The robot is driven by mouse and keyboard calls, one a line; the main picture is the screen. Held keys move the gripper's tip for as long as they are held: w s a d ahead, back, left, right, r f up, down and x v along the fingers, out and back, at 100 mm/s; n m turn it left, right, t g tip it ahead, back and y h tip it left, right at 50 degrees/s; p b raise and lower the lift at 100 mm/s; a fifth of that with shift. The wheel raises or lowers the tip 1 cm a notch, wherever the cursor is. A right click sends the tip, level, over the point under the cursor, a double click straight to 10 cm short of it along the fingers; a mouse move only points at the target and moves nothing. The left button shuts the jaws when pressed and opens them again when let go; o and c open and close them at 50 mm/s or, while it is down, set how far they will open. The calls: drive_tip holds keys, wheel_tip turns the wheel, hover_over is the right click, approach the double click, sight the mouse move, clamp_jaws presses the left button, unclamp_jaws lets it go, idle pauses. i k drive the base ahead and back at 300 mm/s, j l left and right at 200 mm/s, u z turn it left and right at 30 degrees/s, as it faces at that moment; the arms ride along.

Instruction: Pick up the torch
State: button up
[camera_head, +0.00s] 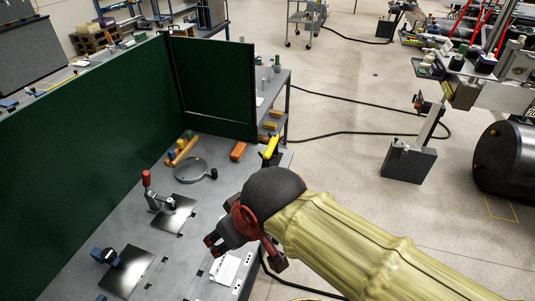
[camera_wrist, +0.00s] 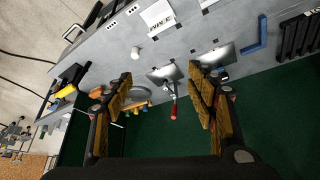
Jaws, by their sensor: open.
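The torch appears to be the yellow-and-black tool (camera_head: 271,147) at the far right edge of the grey bench, beside the end of the green screen. In the wrist view the torch (camera_wrist: 65,91) lies to the left, outside the span of the fingers. My gripper (camera_head: 243,252) hangs over the near right part of the bench, nearer to me than the torch and apart from it. In the wrist view my gripper (camera_wrist: 161,82) has its fingers wide apart with nothing held between them.
The grey bench (camera_head: 185,225) carries a red-handled clamp (camera_head: 147,179), dark plates (camera_head: 127,270), a round grey disc (camera_head: 196,170) and an orange block (camera_head: 238,151). Green screens (camera_head: 80,160) close its left and back sides. Cables cross the open floor (camera_head: 340,165) to the right.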

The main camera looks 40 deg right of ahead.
sight(272, 145)
drive_tip(key=i+l+z, duration=0.25)
drive_tip(key=l, duration=0.4)
drive_tip(key=i+l+z, duration=0.25)
drive_tip(key=i+l, duration=0.2)
drive_tip(key=l, duration=0.15)
drive_tip(key=i+l+z, duration=0.25)
drive_tip(key=i+l, duration=0.15)
drive_tip(key=l, duration=0.15)
